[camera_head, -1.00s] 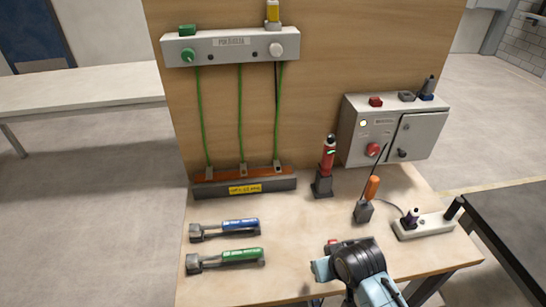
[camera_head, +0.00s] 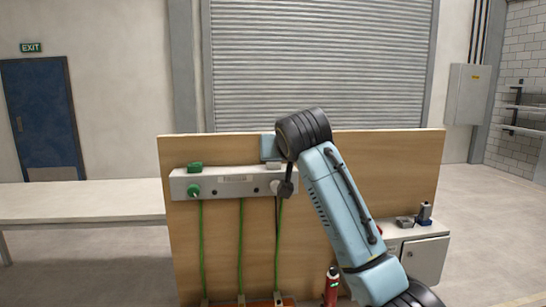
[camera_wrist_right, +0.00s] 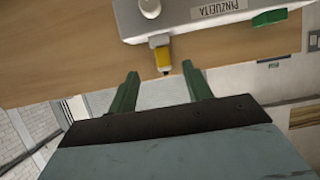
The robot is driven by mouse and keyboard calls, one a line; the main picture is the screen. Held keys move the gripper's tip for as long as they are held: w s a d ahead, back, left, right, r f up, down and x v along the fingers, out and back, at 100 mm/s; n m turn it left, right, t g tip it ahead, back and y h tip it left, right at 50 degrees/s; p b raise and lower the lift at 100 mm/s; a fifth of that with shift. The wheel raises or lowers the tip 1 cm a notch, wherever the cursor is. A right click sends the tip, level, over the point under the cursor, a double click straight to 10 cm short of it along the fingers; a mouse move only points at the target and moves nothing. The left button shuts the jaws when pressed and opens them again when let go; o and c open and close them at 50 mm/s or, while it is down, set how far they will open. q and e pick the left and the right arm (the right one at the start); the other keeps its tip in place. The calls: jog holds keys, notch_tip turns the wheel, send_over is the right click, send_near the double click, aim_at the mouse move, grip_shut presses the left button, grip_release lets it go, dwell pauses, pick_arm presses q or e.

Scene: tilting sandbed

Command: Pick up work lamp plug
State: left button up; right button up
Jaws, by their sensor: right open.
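My left gripper is out of view.
The wooden backboard (camera_head: 225,240) carries the panel box and green cables (camera_head: 241,245). A red-handled tool (camera_head: 332,285) stands below. A grey control box (camera_head: 428,258) is at right, with small items on top, including a dark-blue one (camera_head: 425,212). A pale table (camera_head: 75,200) is at left.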

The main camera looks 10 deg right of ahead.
jog(key=w+p, duration=0.1)
jog(key=w, duration=0.4)
jog(key=w+p, duration=0.1)
jog(key=w, duration=0.1)
jog(key=shift+w+a+f+p, duration=0.1)
jog(key=shift+w+f+p, duration=0.15)
jog(key=shift+f+p, duration=0.05)
jog(key=shift+r+p+x, duration=0.25)
jog(key=shift+p+x, duration=0.85)
jog(key=shift+x, duration=0.4)
jog(key=shift+p+x, duration=0.35)
jog(key=shift+x, duration=0.85)
grip_shut()
